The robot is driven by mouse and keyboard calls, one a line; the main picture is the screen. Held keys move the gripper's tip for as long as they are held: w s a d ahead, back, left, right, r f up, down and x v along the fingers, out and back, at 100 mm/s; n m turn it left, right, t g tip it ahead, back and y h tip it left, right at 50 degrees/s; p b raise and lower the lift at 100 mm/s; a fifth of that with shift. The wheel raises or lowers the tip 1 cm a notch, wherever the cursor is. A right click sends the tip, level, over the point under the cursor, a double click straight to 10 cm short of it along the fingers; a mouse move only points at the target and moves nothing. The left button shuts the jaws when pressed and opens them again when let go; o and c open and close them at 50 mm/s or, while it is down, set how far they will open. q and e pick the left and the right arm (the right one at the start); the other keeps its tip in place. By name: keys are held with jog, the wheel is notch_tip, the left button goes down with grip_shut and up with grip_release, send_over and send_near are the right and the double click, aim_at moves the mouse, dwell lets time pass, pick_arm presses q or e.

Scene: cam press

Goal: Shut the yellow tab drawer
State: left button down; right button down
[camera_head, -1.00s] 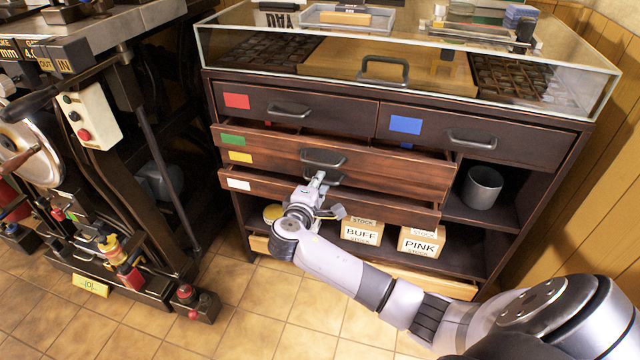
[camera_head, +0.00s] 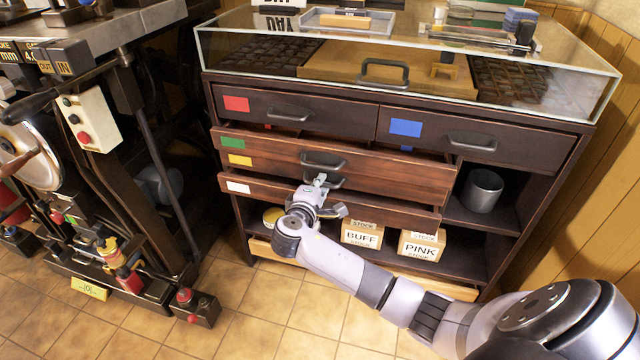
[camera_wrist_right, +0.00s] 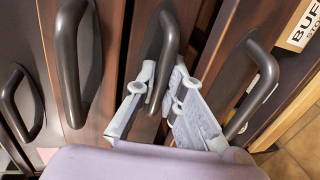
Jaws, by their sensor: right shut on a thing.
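The yellow tab (camera_head: 240,160) marks a brown drawer front in the dark cabinet, between the green-tab drawer (camera_head: 390,172) and the white-tab drawer (camera_head: 270,194). My left gripper is not in view.
The green-tab and white-tab drawers stand out from the cabinet. The white-tab handle (camera_wrist_right: 262,85) is close beside my fingers. BUFF (camera_head: 361,235) and PINK (camera_head: 421,246) stock boxes sit on the lower shelf.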

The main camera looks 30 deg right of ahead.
dwell(0.5)
jog(key=x, duration=0.3)
jog(key=shift+w+d+r, duration=0.15)
jog(key=shift+r, duration=0.1)
jog(key=c, duration=1.9)
grip_release()
jog(key=shift+c, duration=0.2)
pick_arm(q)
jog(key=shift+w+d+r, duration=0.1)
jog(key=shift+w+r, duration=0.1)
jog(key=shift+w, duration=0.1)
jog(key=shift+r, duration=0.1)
pick_arm(e)
jog(key=v, duration=1.2)
